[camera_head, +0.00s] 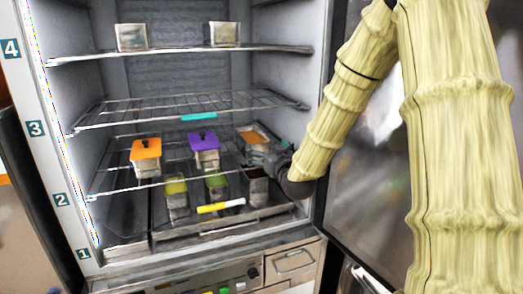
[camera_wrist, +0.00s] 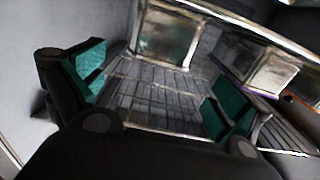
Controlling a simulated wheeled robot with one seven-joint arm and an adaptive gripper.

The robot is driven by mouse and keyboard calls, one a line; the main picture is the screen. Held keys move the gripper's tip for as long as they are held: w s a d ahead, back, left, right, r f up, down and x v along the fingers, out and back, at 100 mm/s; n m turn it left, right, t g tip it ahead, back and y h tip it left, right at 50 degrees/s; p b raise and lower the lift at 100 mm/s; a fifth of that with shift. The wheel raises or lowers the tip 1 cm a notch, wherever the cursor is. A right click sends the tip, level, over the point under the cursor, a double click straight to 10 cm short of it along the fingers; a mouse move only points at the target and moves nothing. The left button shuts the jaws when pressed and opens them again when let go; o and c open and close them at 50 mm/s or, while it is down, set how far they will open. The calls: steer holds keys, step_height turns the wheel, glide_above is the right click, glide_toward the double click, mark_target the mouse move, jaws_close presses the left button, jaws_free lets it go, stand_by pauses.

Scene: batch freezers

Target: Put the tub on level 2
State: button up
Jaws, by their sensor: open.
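A clear tub with an orange-brown top (camera_head: 252,138) stands at the right of the wire shelf beside label 2 (camera_head: 61,199). My gripper (camera_head: 268,158) is at this tub's right front, inside the freezer. In the wrist view my gripper (camera_wrist: 160,88) is open, its green-padded fingers wide apart with nothing between them. A frosty clear tub (camera_wrist: 165,35) stands just beyond the fingertips. On the same shelf are an orange-lidded tub (camera_head: 146,156) at left and a purple-lidded tub (camera_head: 204,150) in the middle. Where the gripper covers the right tub, contact cannot be told.
The level 3 shelf (camera_head: 120,112) is empty above. Two tubs (camera_head: 132,37) stand on the top shelf. Below are a yellow-green-lidded tub (camera_head: 176,198), a green-lidded tub (camera_head: 216,190) and a dark-topped tub (camera_head: 257,186). The open door (camera_head: 385,190) is at right, behind my arm.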

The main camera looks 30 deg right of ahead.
steer(key=s+a+f+n+g+y, duration=0.1)
steer(key=s+a+f+g, duration=0.3)
steer(key=f, duration=0.8)
steer(key=s+a+f+g+y, duration=0.15)
steer(key=s+a+f, duration=0.4)
steer(key=f, duration=0.65)
steer(key=s+a+f+n+g+y, duration=0.1)
steer(key=s+a+f+g, duration=0.3)
steer(key=f, duration=0.7)
steer(key=s+a+f+g, duration=0.2)
steer(key=s+a+f, duration=0.2)
steer(key=s+f, duration=0.3)
steer(key=s+a+f+g, duration=0.3)
steer(key=s+f, duration=0.4)
steer(key=s, duration=0.6)
steer(key=s+a+f+g+y, duration=0.1)
steer(key=s+a+f+g, duration=0.2)
steer(key=s+a+f, duration=0.3)
steer(key=s+f, duration=0.1)
steer(key=s, duration=0.3)
steer(key=shift+s+b, duration=0.3)
steer(key=shift+b, duration=0.1)
steer(key=shift+f, duration=0.1)
